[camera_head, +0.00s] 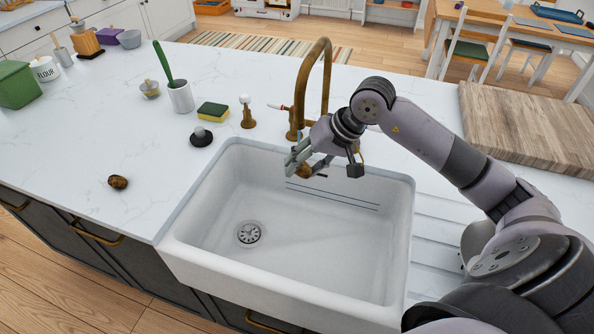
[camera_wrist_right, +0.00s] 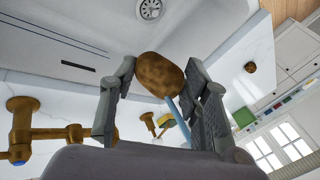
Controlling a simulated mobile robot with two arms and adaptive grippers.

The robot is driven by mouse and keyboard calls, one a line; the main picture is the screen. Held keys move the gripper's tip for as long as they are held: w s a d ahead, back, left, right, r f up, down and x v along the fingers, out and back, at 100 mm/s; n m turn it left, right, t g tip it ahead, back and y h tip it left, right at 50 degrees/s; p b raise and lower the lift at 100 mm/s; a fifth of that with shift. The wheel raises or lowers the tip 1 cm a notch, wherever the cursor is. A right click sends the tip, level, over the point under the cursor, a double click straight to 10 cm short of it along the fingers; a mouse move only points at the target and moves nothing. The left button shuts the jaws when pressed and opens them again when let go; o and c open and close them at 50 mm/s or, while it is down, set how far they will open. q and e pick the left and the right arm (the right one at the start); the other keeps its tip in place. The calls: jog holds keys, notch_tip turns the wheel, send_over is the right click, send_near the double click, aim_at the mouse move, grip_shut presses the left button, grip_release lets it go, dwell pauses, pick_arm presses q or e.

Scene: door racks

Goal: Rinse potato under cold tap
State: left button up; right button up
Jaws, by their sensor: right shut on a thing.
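My right gripper (camera_head: 303,168) is over the back of the white sink (camera_head: 180,235), close to the brass tap (camera_head: 325,62). It is shut on a brown potato (camera_wrist_right: 160,75), which sits between its two fingers in the right wrist view. In the head view the fingers mostly hide this potato. A thin light-blue streak shows beside the potato in the wrist view; I cannot tell whether it is water. A second brown potato (camera_head: 118,182) lies on the counter left of the sink. My left gripper is not in view.
A sponge (camera_head: 212,111), a black stopper-like object (camera_head: 201,137), and a white pot (camera_head: 181,97) with a green-handled tool stand behind and left of the sink. A wooden board (camera_head: 530,125) lies at right. The sink basin, with its drain (camera_head: 248,233), is empty.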

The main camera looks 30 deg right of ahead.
jog(key=shift+d, duration=0.15)
jog(key=shift+a+b, duration=0.35)
jog(key=shift+a, duration=0.3)
jog(key=shift+d+b, duration=0.6)
jog(key=shift+b, duration=0.1)
